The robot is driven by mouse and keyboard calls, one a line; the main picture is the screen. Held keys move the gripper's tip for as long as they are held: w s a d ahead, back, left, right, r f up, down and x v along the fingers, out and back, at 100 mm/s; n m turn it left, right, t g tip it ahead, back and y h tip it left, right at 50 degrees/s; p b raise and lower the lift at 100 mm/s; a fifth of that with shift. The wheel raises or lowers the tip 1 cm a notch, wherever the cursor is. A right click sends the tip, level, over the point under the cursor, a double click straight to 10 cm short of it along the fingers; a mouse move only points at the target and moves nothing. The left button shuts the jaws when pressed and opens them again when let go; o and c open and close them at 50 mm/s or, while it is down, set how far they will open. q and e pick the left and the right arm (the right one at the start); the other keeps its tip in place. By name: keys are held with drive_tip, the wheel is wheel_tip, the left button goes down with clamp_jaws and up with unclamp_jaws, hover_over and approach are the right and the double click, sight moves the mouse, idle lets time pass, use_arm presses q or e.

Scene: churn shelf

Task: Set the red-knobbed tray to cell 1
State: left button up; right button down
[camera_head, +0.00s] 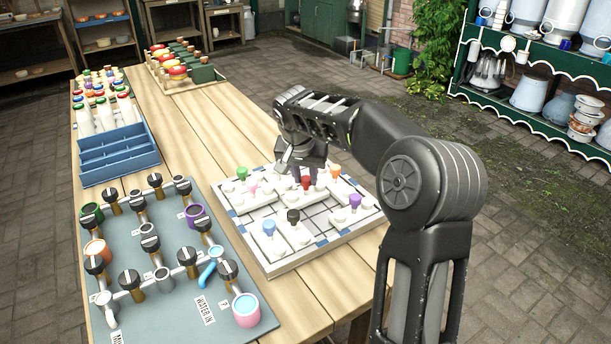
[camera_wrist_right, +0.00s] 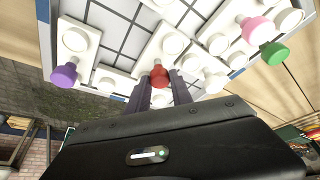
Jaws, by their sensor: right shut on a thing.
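The red-knobbed tray is one of several white trays with coloured knobs in a low sliding-tray board (camera_head: 275,268). Its red knob (camera_head: 305,182) stands near the middle of the board's far half. My right gripper (camera_head: 307,172) reaches down over it from behind. In the right wrist view the red knob (camera_wrist_right: 160,76) sits between the tips of my right gripper (camera_wrist_right: 160,88), which is shut on it. The tray's white body is partly hidden by the fingers. I cannot read any cell numbers. My left gripper is not in view.
Trays with purple (camera_head: 354,201), black (camera_head: 293,216), blue (camera_head: 268,228), pink (camera_head: 252,190) and green (camera_head: 242,173) knobs share the board. Bare gridded cells lie between them. A pipe-and-valve panel (camera_head: 179,270) lies left of the board, with a blue crate (camera_head: 118,158) beyond.

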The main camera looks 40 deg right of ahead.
idle(0.9)
drive_tip(key=shift+w+a, duration=0.1)
drive_tip(key=shift+a, duration=0.3)
drive_tip(key=a+b, duration=0.1)
drive_tip(key=a, duration=0.2)
drive_tip(key=a+b, duration=0.1)
drive_tip(key=a, duration=0.3)
drive_tip(key=w+a+b, duration=0.1)
drive_tip(key=a, duration=0.3)
drive_tip(key=shift+w+a, duration=0.1)
drive_tip(key=shift+a, duration=0.2)
drive_tip(key=c, duration=1.1)
unclamp_jaws()
drive_tip(key=shift+c, duration=0.2)
drive_tip(key=shift+r, duration=0.1)
drive_tip(key=v, duration=0.7)
drive_tip(key=shift+a+r, duration=0.2)
drive_tip(key=shift+r, duration=0.05)
